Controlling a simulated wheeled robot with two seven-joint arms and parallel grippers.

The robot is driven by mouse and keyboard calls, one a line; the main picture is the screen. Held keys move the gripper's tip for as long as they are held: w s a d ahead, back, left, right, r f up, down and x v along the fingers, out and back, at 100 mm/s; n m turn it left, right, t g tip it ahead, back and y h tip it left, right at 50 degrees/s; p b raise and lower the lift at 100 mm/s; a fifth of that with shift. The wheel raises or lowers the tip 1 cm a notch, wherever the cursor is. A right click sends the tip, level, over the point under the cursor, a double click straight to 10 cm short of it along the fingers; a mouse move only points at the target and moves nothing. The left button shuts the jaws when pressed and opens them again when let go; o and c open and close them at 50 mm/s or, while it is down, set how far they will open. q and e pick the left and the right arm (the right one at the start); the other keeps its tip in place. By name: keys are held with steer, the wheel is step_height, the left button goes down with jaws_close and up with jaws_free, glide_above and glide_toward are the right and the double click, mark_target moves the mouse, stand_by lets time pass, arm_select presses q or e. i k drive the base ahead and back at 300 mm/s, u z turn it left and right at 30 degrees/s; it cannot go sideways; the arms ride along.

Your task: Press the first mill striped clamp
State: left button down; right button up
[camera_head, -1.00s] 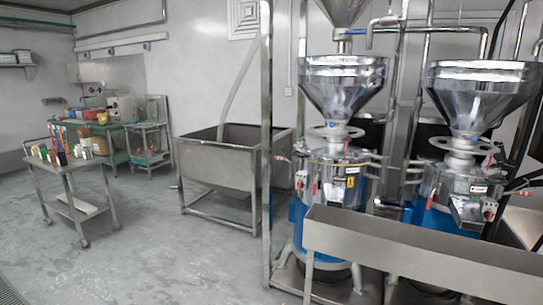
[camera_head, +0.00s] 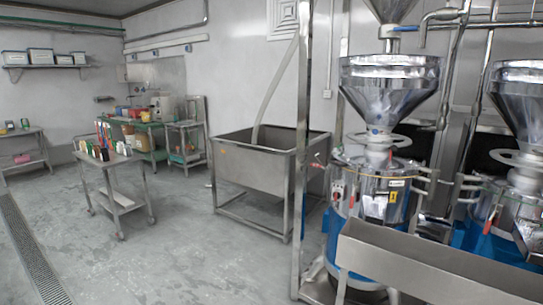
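The first mill (camera_head: 375,195) stands right of centre, with a steel hopper (camera_head: 390,85) on top and a steel drum on a blue base. A small red-tipped handle (camera_head: 318,158) sticks out at the drum's left side, and a red part (camera_head: 352,201) shows on its front. I cannot make out stripes on any clamp at this distance. A second mill (camera_head: 505,200) is partly cut off at the right edge. Neither of my grippers is in view.
A steel trough (camera_head: 425,265) stands in front of the mills, and a steel post (camera_head: 302,150) rises at their left. A steel tank (camera_head: 255,170) stands behind the post. A cart (camera_head: 120,195) stands at left. Floor (camera_head: 170,260) between is clear, with a drain grate (camera_head: 30,250).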

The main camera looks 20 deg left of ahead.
mark_target(313, 165)
steer(key=u, duration=0.8)
steer(key=i, duration=1.8)
steer(key=z, duration=0.2)
